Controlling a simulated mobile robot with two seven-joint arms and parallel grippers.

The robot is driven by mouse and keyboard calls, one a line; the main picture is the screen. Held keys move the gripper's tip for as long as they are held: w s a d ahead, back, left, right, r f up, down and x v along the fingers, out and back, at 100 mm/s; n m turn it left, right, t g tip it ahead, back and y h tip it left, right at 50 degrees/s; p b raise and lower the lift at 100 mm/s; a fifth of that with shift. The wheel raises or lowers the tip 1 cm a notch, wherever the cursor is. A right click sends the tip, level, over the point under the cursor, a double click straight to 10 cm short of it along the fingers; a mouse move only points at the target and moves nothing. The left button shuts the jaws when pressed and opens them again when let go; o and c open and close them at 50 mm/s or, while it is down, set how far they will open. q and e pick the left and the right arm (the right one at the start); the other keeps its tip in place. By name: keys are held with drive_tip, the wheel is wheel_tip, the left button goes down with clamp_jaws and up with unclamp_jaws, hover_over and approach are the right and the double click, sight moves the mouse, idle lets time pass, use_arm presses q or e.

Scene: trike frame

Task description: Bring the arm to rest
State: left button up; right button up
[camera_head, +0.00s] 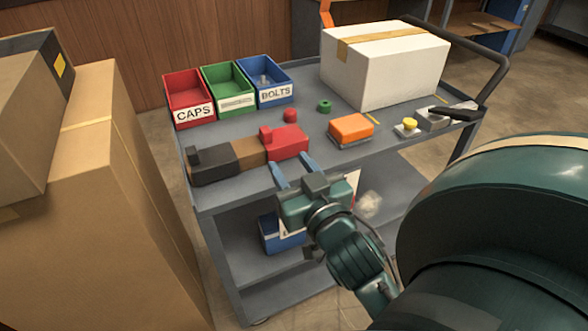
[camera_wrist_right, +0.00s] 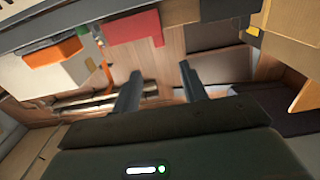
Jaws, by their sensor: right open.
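My right arm, teal and dark grey, comes into the head view from the lower right. Its gripper (camera_head: 294,168) is over the front edge of the grey cart (camera_head: 240,192), just in front of a red block (camera_head: 289,143). The two blue-grey fingers are apart with nothing between them. In the right wrist view the fingers (camera_wrist_right: 158,78) also stand apart and empty, with a red piece (camera_wrist_right: 131,26) beyond them. I cannot tell the exact gap between fingers and red block. My left gripper is not in view.
On the cart are red (camera_head: 190,122), green (camera_head: 235,110) and blue (camera_head: 273,102) bins, a large white box (camera_head: 385,80), an orange block (camera_head: 351,127) and a yellow button (camera_head: 409,122). Stacked cardboard boxes (camera_head: 85,140) stand close at left. A cart handle (camera_head: 492,70) rises at right.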

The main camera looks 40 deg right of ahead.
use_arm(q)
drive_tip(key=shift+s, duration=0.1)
use_arm(e)
drive_tip(key=shift+s, duration=0.25)
idle(0.3)
use_arm(q)
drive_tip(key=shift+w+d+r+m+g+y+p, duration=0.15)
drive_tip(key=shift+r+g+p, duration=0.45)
drive_tip(key=shift+p, duration=2.35)
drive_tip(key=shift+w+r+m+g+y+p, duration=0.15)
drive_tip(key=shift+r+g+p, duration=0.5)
drive_tip(key=shift+p, duration=2.35)
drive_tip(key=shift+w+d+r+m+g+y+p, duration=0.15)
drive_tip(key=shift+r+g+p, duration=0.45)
drive_tip(key=shift+p, duration=2.35)
use_arm(e)
drive_tip(key=s+a+f+n+g+y, duration=0.3)
drive_tip(key=a+f+y, duration=0.1)
drive_tip(key=a, duration=0.2)
drive_tip(key=s+a+f+n+g+y, duration=0.2)
drive_tip(key=s+a+f+g+y, duration=0.1)
drive_tip(key=a, duration=0.4)
drive_tip(key=shift+s+f+n+g+y, duration=0.3)
drive_tip(key=shift+f+n+g+y, duration=0.1)
drive_tip(key=shift+a, duration=0.1)
